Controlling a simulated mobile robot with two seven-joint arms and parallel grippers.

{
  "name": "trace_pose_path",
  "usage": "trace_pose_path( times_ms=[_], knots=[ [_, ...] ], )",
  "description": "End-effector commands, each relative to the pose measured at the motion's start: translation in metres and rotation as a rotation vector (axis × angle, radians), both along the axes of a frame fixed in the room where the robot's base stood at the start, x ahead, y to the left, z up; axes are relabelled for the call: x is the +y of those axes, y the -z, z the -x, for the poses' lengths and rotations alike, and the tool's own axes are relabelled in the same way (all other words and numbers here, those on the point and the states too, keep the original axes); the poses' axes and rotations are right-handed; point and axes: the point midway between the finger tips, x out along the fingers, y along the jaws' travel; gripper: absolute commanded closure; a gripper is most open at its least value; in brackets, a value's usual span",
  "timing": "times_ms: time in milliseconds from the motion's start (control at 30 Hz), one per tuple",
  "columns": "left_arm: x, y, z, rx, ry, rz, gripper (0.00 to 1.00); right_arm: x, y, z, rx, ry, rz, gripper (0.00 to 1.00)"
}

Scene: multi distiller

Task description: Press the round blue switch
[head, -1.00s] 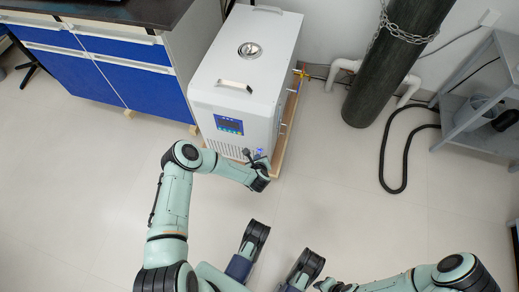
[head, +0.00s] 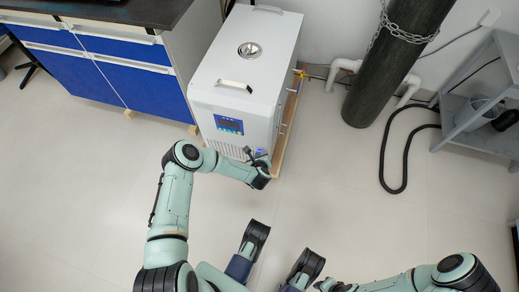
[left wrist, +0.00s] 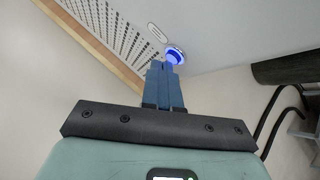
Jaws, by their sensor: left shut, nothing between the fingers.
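The round blue switch (left wrist: 175,56) glows on the front panel of the white machine (head: 245,65). In the head view the switch (head: 260,151) shows as a small blue spot low on the machine's front. My left gripper (left wrist: 166,66) is shut and empty, with its fingertips at the lower edge of the switch in the left wrist view. I cannot tell whether they touch it. In the head view my left gripper (head: 262,160) is small and partly hidden by its own wrist. My right gripper cannot be made out in the head view.
The machine stands on a wooden base beside a blue-drawer cabinet (head: 110,70). A dark cylinder (head: 390,65) with a chain, a black hose (head: 383,160) and a grey shelf (head: 470,115) are on the right. The floor in front is clear.

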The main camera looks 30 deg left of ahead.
Motion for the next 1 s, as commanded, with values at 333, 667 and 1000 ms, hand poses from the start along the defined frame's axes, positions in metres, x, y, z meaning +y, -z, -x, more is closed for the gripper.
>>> trace_pose_path(
  times_ms=[333, 667, 1000],
  knots=[
    [0.001, 0.0, -0.002, 0.0, 0.0, 0.0, 1.0, 0.0, 0.001, 0.0, 0.0, 0.0, 0.0, 0.57],
    [0.001, 0.0, -0.005, 0.0, 0.0, -0.001, 1.0, 0.0, 0.001, 0.0, 0.0, 0.0, 0.0, 0.57],
    [-0.001, -0.001, 0.008, 0.001, -0.001, 0.0, 1.0, 0.0, -0.01, 0.002, 0.0, 0.0, 0.0, 0.57]
  ],
)
